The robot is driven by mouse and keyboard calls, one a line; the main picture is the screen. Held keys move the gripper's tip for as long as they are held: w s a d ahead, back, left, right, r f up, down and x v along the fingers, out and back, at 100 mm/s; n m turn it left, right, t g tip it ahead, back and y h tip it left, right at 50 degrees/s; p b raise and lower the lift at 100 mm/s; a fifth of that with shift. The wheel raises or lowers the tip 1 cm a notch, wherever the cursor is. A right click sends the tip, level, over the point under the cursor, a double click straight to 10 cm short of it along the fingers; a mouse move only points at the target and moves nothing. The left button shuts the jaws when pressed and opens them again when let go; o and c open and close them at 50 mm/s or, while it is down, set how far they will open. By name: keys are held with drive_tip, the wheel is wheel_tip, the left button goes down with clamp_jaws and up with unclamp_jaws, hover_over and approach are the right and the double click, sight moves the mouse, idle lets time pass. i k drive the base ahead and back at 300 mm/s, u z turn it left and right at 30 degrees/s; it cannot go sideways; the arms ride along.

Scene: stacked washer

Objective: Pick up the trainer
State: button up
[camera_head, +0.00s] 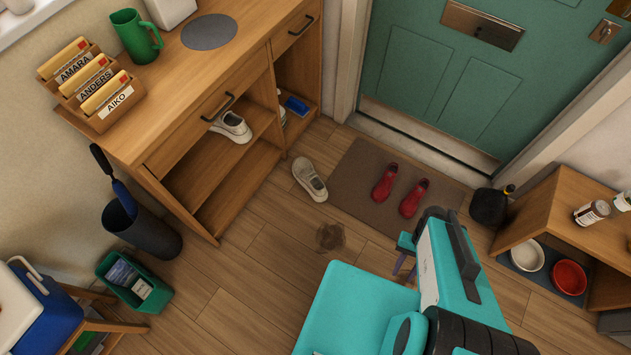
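A pale grey-white trainer (310,179) lies on the wooden floor between the cabinet and the left edge of the doormat. A similar white shoe (232,127) sits on the upper shelf inside the open cabinet. My teal arm reaches in from the bottom right.
Red shoes (398,190) stand on the brown doormat (354,190) before the green door (470,80). The wooden cabinet (200,90) is at left, a low shelf unit with bowls (540,215) at right. A dark stain (330,237) marks otherwise clear floor. Bins (142,232) stand lower left.

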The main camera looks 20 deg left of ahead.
sight(302, 168)
drive_tip(key=z, duration=0.05)
drive_tip(key=k, duration=1.25)
drive_tip(key=u, duration=1.75)
drive_tip(key=i, duration=1.05)
drive_tip(key=z, duration=0.1)
